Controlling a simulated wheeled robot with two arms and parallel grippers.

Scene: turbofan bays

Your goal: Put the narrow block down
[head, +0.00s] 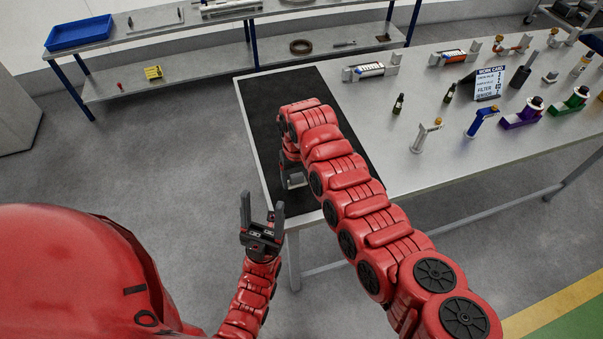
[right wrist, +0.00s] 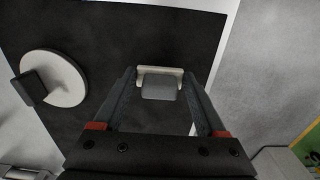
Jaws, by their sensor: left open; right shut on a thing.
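The narrow block (right wrist: 160,88) is small and grey with a pale cream edge piece. In the right wrist view it lies between the fingertips of my right gripper (right wrist: 160,76), which is shut on it. The block also shows in the head view (head: 296,181), over the near part of the black mat (head: 262,128); I cannot tell whether it touches the mat. My right arm hides much of the mat and most of that gripper. My left gripper (head: 262,215) is open and empty, left of the table's near corner, over the floor.
A white disc with a dark block-like part (right wrist: 53,80) is left of my right gripper in the wrist view. Fittings, small bottles and a work card (head: 488,84) stand on the table to the right. A shelf with a blue tray (head: 80,33) is behind.

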